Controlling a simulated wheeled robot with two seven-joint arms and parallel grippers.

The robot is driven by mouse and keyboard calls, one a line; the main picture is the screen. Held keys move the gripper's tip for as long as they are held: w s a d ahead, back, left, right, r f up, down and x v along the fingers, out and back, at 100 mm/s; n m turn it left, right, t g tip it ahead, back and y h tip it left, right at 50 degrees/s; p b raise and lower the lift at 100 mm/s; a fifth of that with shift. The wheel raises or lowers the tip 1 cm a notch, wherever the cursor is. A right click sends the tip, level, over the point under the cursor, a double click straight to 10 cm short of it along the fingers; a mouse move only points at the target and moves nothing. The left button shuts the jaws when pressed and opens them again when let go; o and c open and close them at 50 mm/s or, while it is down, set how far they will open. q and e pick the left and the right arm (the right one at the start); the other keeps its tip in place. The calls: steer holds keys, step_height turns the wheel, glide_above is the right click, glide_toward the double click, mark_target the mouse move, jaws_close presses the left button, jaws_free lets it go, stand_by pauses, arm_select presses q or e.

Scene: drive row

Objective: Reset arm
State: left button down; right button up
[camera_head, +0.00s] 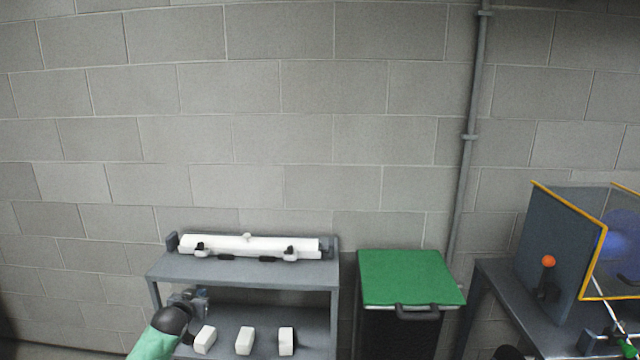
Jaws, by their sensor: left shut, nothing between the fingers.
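My left arm comes in at the bottom left with a green sleeve and a dark joint. My left gripper (198,297) is shut and empty, in front of the left end of the grey shelf unit (240,273), at the opening below its top board. Its fingertips are small and partly blurred against the shelf.
A long white part (250,243) lies on the top board. Below stand three white blocks (205,340), close to my left arm. A green-lidded bin (408,277) stands to the right. A yellow-edged machine (560,240) with an orange knob (548,262) sits on a dark table (497,285).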

arm_select(q)
steer(key=s+d+f+m+g, duration=0.1)
steer(key=s+d+f+g, duration=0.2)
steer(key=s+f, duration=0.65)
steer(key=s+d+f+g+y, duration=0.15)
steer(key=s+d+f, duration=0.25)
steer(key=s+f, duration=0.55)
steer(key=s+d+f+m+g, duration=0.1)
steer(key=s+d+f+g, duration=0.3)
steer(key=f, duration=1)
steer(key=s+d+f+g, duration=0.1)
steer(key=s+f, duration=0.4)
steer(key=s, duration=0.7)
steer(key=s+d+f+g+h, duration=0.1)
steer(key=s+d+f, duration=0.3)
steer(key=s, duration=0.8)
steer(key=s+d+f+n+g, duration=0.1)
steer(key=s+d+f+g, duration=0.1)
steer(key=s+f, duration=0.6)
steer(key=s+d, duration=0.1)
steer(key=s, duration=0.3)
steer(key=shift+s+d+g, duration=0.15)
steer(key=shift+g, duration=0.2)
arm_select(e)
steer(key=shift+w+f, duration=0.1)
steer(key=shift+w, duration=0.05)
arm_select(q)
steer(key=shift+h, duration=0.25)
arm_select(e)
steer(key=shift+a, duration=0.1)
